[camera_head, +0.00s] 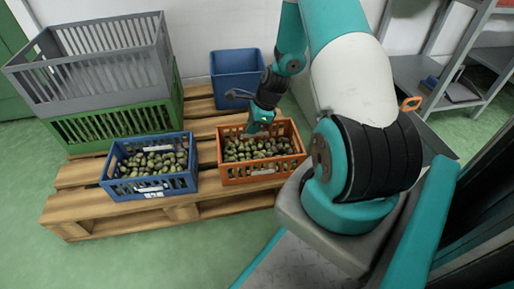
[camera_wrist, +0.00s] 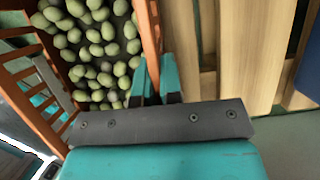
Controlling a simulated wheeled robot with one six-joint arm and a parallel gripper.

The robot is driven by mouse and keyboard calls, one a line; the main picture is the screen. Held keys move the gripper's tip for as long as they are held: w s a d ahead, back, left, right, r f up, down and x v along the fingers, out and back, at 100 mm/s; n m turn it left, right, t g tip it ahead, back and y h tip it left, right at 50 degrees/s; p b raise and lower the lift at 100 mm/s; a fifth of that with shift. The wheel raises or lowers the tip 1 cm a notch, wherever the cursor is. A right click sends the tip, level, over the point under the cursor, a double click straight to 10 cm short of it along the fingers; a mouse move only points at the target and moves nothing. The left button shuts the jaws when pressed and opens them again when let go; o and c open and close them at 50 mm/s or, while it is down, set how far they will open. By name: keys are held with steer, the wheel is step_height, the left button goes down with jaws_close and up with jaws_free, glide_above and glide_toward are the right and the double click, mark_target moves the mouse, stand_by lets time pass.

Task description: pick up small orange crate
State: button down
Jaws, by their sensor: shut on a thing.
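The small orange crate (camera_head: 247,171) stands on the wooden pallet, filled with green olives. Its slatted walls also show in the wrist view (camera_wrist: 22,97), with the olives inside. My gripper (camera_head: 262,124) is at the crate's back wall. In the wrist view my gripper (camera_wrist: 155,78) has its two teal fingers close on either side of the crate's wall, shut on it. The crate looks level, and I cannot tell any gap between it and the pallet.
A blue crate of olives (camera_head: 150,185) stands left on the pallet (camera_head: 90,208). A grey crate (camera_head: 95,62) is stacked on a green crate (camera_head: 115,130) behind it. An empty-looking blue bin (camera_head: 236,83) stands at the back. Metal shelves (camera_head: 440,75) are at right. Green floor is free in front.

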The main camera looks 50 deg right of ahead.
step_height(320, 180, up, 20)
steer(key=p, duration=1.2)
